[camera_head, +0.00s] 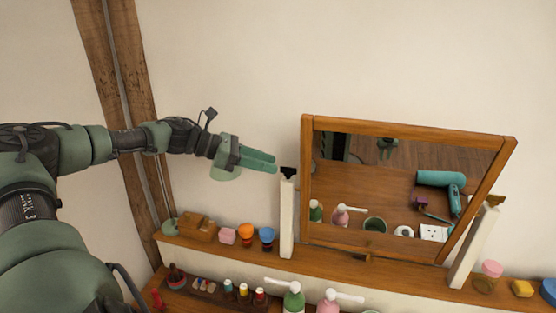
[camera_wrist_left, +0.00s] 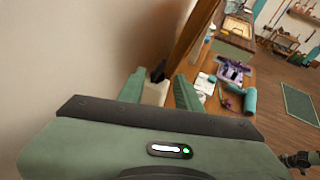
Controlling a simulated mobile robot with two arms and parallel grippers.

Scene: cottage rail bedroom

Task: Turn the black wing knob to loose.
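The black wing knob (camera_head: 288,172) sits at the top of the white left post beside the tilted mirror (camera_head: 307,190). My left gripper (camera_head: 276,164) points right toward it, with its fingertips a little short of the knob in the head view. In the left wrist view, the knob (camera_wrist_left: 158,73) shows between the two green fingers, which are apart and hold nothing. Whether either finger touches the knob cannot be told. A dark and green piece at the lower right edge of the wrist view may be part of my right arm; its fingers are not clear.
The wooden shelf (camera_head: 330,265) carries a wooden box (camera_head: 197,228), a pink block, small cups and, at right, more small items. Pump bottles (camera_head: 293,298) stand in front below. The white right post (camera_head: 473,245) flanks the mirror. The wall behind is bare.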

